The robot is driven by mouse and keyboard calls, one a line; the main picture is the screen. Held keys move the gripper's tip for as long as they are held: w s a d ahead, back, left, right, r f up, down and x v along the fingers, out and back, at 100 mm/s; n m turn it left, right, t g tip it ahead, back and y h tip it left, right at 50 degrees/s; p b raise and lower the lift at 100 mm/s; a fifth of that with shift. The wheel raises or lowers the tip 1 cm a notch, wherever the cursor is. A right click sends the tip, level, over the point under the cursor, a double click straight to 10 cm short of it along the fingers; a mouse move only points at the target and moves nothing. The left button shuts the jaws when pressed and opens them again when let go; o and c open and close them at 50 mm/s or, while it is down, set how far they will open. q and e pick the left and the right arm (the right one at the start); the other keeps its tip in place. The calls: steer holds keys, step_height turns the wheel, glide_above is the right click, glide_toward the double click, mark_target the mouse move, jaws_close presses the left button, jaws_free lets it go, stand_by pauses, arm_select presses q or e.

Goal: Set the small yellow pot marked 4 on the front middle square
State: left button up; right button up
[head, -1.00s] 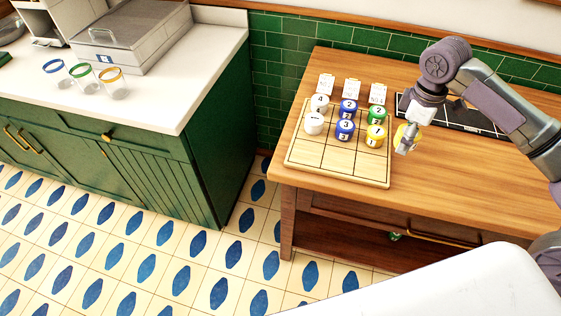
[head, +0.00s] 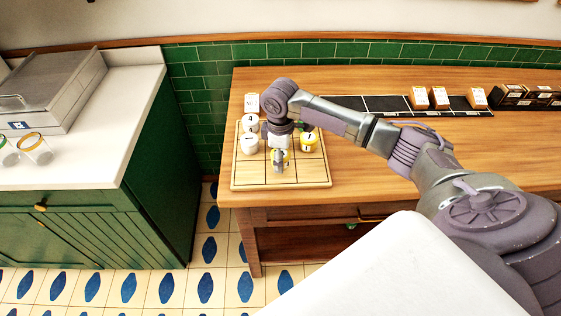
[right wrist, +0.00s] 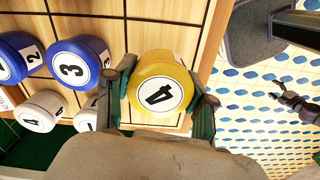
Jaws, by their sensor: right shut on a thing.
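The small yellow pot marked 4 (right wrist: 158,82) is between the fingers of my right gripper (right wrist: 160,108) in the right wrist view, its number facing the camera. In the head view the right gripper (head: 279,166) is over the front middle part of the wooden grid board (head: 240,180), with a bit of the yellow pot showing behind the fingers. I cannot tell whether the pot touches the board. A dark claw at the right of the wrist view, over the floor, looks like my left gripper (right wrist: 290,103); its jaws are too small to judge.
A yellow pot marked 1 (head: 309,141) stands on the board, right of my wrist. White pots (head: 249,144) stand at its left. The wrist view shows blue pots marked 3 (right wrist: 82,65) and 2 (right wrist: 17,58). The front corner squares look clear. A black tray (head: 387,104) lies behind.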

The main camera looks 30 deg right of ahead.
step_height(320, 180, down, 2)
steer(key=shift+f, duration=0.35)
steer(key=shift+f, duration=0.15)
steer(key=o, duration=1.3)
steer(key=shift+c, duration=0.2)
step_height(320, 180, up, 12)
steer(key=shift+r+b, duration=0.15)
steer(key=shift+b, duration=0.55)
